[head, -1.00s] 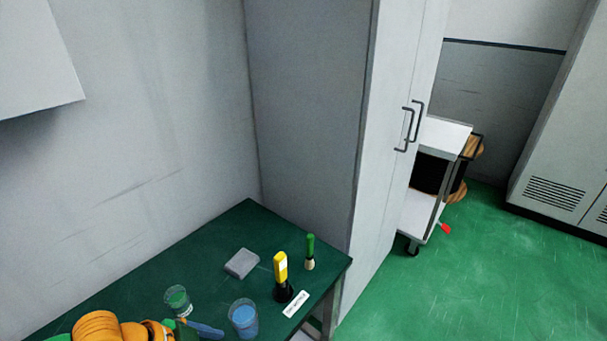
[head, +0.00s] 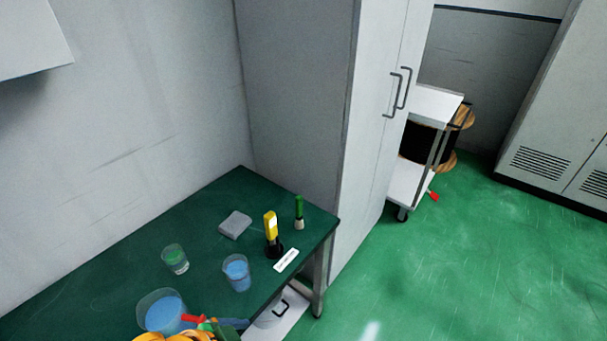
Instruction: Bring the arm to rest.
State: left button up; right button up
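Orange parts (head: 178,337) at the bottom edge in the head view look like part of my own arm, probably the left one. Small red, green and blue pieces show beside them, over the near edge of the dark green table (head: 90,270). I cannot make out fingertips there, nor whether anything is held. The orange parts are cut off by the frame and partly overlap a large clear container with blue contents (head: 160,308). My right gripper is not in view.
A cup with green contents (head: 175,260), a cup with blue contents (head: 236,274), a grey block (head: 235,224), a yellow-and-black tool (head: 271,230), a green-handled brush (head: 299,210) and a white label (head: 286,260) are on the table. A tall cabinet (head: 300,100) adjoins it. Floor is clear at right.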

pick_arm(q)
jog(key=s+a+f+n+g+y, duration=0.1)
jog(key=s+a+f+n+y, duration=0.4)
jog(key=s+a+n, duration=0.3)
notch_tip(320, 180, down, 16)
jog(key=s+g, duration=0.1)
jog(key=s+a+f+g, duration=0.1)
jog(key=s+f, duration=0.9)
jog(key=s, duration=0.2)
